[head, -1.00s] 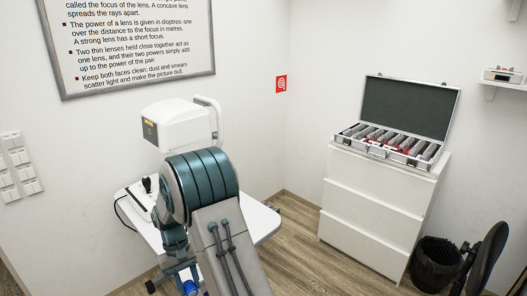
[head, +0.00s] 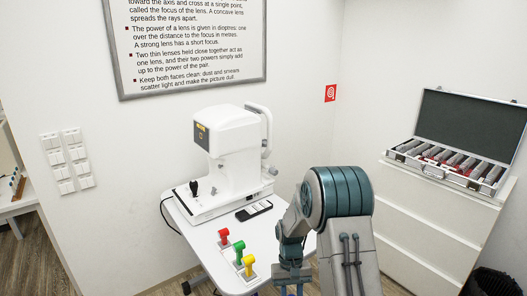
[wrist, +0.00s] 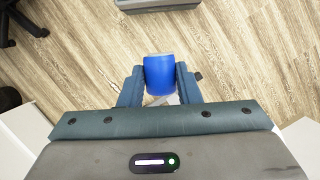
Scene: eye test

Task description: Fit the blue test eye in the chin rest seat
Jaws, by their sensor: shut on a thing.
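My gripper (wrist: 159,85) is shut on the blue test eye (wrist: 159,73), a smooth blue cylinder with a pale rim at its far end. The wrist view shows it between the two fingers, with wood floor behind. In the head view my arm is at the lower right, in front of the table; the fingertips and blue test eye are not visible there. The white eye-test machine (head: 228,140) stands on the table. Its curved headrest frame (head: 266,125) is on the right side. I cannot make out the chin rest seat clearly.
On the white table (head: 205,240) are a red piece (head: 224,236), a green piece (head: 239,250), a yellow piece (head: 249,265) and a dark remote-like object (head: 254,210). An open lens case (head: 430,172) sits on white drawers (head: 425,225) at the right.

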